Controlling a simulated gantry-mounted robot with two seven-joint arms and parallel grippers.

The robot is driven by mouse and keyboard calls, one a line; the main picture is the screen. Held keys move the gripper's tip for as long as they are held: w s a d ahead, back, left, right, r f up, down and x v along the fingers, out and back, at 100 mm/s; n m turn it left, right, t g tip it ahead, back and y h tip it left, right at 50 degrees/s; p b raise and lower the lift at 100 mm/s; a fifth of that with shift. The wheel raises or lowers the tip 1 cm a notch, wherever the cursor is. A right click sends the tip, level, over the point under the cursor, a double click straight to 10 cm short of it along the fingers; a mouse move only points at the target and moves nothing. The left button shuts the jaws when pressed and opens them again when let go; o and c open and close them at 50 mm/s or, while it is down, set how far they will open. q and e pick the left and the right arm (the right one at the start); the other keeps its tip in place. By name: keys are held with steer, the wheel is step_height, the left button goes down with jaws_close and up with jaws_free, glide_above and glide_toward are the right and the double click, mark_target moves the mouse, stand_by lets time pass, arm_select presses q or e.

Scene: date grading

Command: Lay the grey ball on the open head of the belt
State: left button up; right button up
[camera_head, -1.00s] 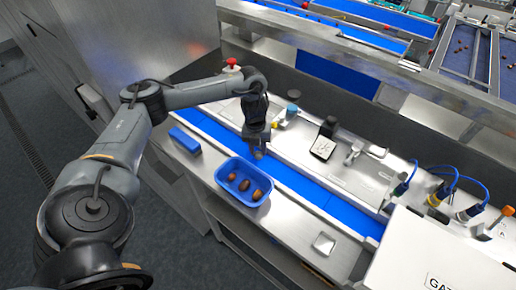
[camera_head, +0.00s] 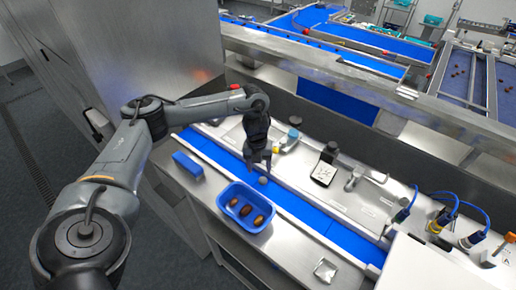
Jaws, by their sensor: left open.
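A small grey ball (camera_head: 263,180) rests on the blue belt (camera_head: 300,207), just behind the blue tub. My left gripper (camera_head: 259,166) is open and points down just above and behind the ball. A small gap seems to show between the fingertips and the ball. My right gripper is not in view.
The blue tub (camera_head: 232,219) holds several brown dates and stands on the steel ledge in front of the belt. A blue block (camera_head: 188,165) lies to its left. A black device with a pale screen (camera_head: 325,172), fittings and blue hoses (camera_head: 446,203) line the far side.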

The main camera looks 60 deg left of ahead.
arm_select(q)
step_height(320, 180, up, 8)
steer(key=p, duration=0.2)
steer(key=shift+a, duration=0.45)
steer(key=shift+r, duration=0.1)
steer(key=shift+s, duration=0.1)
